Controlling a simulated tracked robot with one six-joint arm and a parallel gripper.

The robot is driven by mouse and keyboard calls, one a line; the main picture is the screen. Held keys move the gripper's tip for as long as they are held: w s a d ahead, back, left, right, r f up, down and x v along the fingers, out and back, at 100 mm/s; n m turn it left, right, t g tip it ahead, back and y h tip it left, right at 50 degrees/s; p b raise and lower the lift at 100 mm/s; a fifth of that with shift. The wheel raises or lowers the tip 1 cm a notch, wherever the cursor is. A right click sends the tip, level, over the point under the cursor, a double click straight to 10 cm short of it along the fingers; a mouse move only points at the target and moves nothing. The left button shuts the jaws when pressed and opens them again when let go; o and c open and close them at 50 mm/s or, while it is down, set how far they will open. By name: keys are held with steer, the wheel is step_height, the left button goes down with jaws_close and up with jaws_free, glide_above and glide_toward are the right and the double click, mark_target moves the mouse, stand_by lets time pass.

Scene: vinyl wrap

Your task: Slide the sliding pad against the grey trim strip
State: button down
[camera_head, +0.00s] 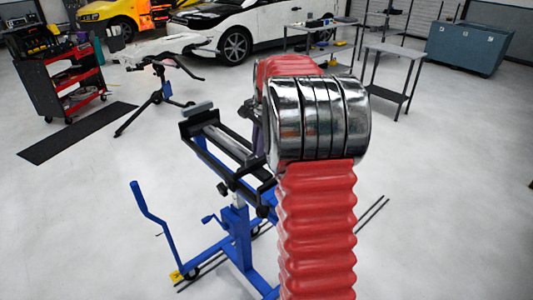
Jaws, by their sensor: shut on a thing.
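A long grey strip (228,142), which looks like the trim strip, lies lengthwise between the black rails of a blue-framed stand (238,222). A dark purplish patch shows just left of the chrome joint, too covered to identify.
A red and black tool cart (62,85) stands at the left beside a black floor mat (78,133). A tripod stand (160,85), a white car (240,30), metal tables (393,70) and a blue-grey chest (468,48) stand behind. The right floor is clear.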

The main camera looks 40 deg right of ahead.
steer(key=shift+w+r, duration=0.15)
steer(key=shift+w, duration=0.5)
steer(key=c, duration=1.8)
jaws_free()
steer(key=shift+w, duration=0.1)
steer(key=shift+c, duration=0.2)
step_height(320, 180, up, 13)
steer(key=s, duration=0.2)
steer(key=shift+s, duration=0.4)
steer(key=shift+r, duration=0.1)
